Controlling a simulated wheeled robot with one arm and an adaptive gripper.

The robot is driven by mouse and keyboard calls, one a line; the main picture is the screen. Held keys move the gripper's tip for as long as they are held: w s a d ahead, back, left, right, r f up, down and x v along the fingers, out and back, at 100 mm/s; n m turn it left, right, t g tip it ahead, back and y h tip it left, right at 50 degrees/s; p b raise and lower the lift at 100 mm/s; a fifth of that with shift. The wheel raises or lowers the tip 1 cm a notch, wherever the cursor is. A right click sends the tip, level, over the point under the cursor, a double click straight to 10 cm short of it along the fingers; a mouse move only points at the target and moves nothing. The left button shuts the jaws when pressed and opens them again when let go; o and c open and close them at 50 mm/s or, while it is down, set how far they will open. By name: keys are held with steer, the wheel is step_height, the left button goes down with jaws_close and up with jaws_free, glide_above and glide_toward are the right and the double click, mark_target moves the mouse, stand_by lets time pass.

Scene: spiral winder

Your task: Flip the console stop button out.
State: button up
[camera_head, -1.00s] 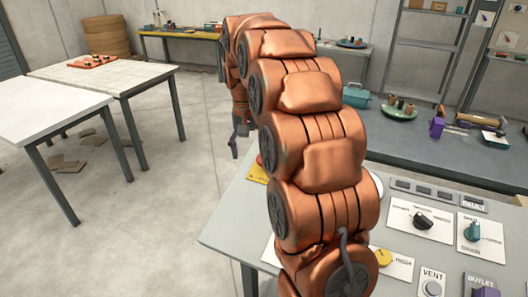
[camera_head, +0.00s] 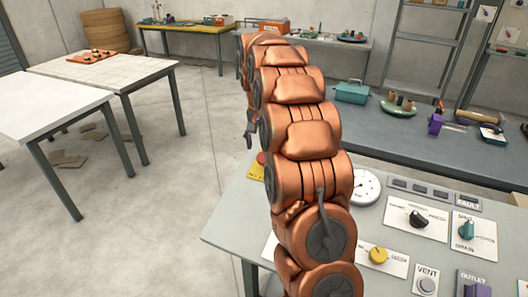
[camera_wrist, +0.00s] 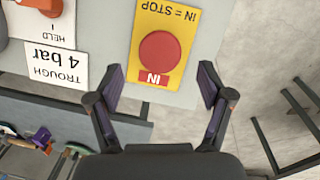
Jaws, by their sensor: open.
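The console stop button (camera_wrist: 160,52) is a round red mushroom cap on a yellow plate (camera_wrist: 177,22) marked "IN = STOP", upside down in the wrist view. A red "IN" label (camera_wrist: 154,79) shows beside the cap. In the head view a bit of the red button (camera_head: 261,158) shows at the console's far left corner, partly hidden by my arm. My gripper (camera_wrist: 161,88) is open and empty, its two dark fingers apart on either side of the plate's near end, with the cap ahead of them. Its height above the cap is hard to tell.
The grey console (camera_head: 228,222) also carries a white gauge (camera_head: 366,187), a yellow knob (camera_head: 378,255), a black selector (camera_head: 417,219) and a green selector (camera_head: 466,230). An orange part (camera_wrist: 42,6) and "TROUGH 4 bar" label (camera_wrist: 55,65) lie left in the wrist view. Open floor lies beyond the console edge.

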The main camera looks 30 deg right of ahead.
steer(key=shift+s+d+f+p, duration=0.15)
steer(key=shift+f+p, duration=0.4)
steer(key=shift+f, duration=1.45)
jaws_close()
